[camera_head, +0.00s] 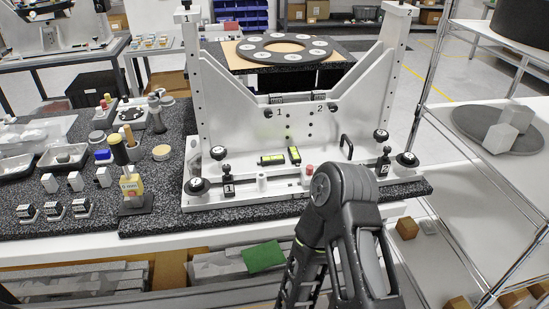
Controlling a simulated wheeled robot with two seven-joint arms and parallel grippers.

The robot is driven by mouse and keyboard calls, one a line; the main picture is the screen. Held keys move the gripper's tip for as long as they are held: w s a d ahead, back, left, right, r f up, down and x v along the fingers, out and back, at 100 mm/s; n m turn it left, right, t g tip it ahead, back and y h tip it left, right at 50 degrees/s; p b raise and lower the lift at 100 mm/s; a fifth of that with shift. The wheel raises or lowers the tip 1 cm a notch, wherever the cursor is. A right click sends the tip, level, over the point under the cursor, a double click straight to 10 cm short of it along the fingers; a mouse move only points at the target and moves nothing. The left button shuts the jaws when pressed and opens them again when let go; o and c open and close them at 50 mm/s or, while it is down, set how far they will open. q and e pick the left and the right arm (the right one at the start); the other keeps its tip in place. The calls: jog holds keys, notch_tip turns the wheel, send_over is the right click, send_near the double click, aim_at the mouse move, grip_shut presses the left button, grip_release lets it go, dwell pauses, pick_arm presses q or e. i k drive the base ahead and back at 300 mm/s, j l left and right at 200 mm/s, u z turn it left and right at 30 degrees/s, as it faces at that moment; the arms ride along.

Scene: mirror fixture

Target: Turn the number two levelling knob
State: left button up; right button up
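The pale metal mirror fixture (300,139) stands on the dark speckled bench top. A small black post with a round top, marked 2 (384,167), stands at the right end of its base. A similar post marked 1 (229,187) stands at the left end. Round black knobs sit at the base corners: front right (407,160), back right (381,135), front left (197,186) and back left (217,152). I cannot tell which one is levelling knob two. One dark arm of mine rises in front of the base; neither gripper shows.
Two yellow-green spirit levels (271,159) and a red button (309,170) sit on the fixture base. A black handle (346,146) stands near its right side. A wire rack (497,150) stands at right.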

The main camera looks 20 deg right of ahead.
aim_at(380, 135)
jog(key=z, duration=1.55)
